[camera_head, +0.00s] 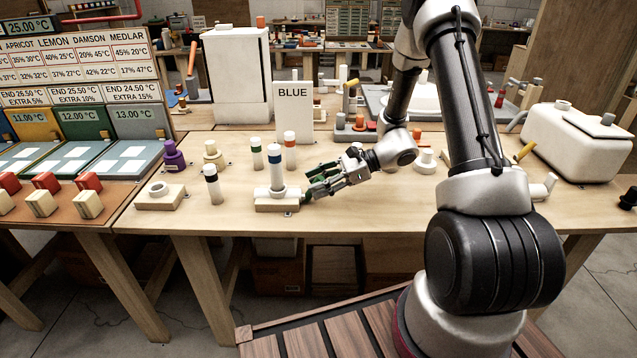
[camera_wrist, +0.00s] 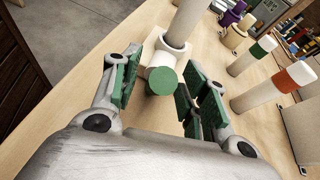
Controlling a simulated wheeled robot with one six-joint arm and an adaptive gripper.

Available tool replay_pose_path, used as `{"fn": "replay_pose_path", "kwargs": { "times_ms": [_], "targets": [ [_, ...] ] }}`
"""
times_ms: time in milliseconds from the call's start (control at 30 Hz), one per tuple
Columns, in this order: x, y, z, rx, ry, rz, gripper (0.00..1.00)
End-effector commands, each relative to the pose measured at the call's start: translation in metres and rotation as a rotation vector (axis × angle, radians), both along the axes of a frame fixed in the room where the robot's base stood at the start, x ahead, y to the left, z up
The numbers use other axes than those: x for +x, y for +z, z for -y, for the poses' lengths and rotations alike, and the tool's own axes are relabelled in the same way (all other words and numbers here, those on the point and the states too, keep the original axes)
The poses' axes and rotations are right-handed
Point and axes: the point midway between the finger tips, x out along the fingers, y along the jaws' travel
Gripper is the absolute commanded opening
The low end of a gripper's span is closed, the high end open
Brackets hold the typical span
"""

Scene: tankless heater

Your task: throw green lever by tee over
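A white tee-like fitting (camera_head: 277,203) sits on the table, with a blue-banded white tube (camera_head: 275,170) standing upright in it. In the wrist view the fitting (camera_wrist: 166,55) has a stub with a round green end (camera_wrist: 161,81) facing my camera; this looks like the green lever. My gripper (camera_head: 314,190) is at the right side of the fitting, low over the table. In the wrist view its two green-padded fingers (camera_wrist: 157,88) are spread, with the green end between them and gaps on both sides. Nothing is held. The lever's exact angle is hard to tell.
Green- and orange-banded tubes (camera_head: 256,153) (camera_head: 289,152) stand behind the fitting, before a BLUE sign (camera_head: 294,112). Front table right of the fitting is mostly clear.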

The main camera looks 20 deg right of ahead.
Motion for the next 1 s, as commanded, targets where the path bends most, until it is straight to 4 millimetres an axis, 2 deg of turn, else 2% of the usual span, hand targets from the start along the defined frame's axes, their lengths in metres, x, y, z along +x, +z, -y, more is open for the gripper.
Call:
{"fn": "replay_pose_path", "kwargs": {
  "times_ms": [33, 233, 533, 800, 1000],
  "targets": [
    [0.0, 0.0, 0.0, 0.0, 0.0, 0.0, 0.35],
    [0.0, 0.0, 0.0, 0.0, 0.0, 0.0, 0.0],
    [-0.001, -0.002, 0.002, 0.028, 0.0, 0.005, 0.0],
    [-0.004, -0.012, 0.012, 0.26, -0.001, 0.078, 0.0],
    [-0.005, -0.015, 0.016, 0.359, 0.0, 0.116, 0.0]
  ]
}}
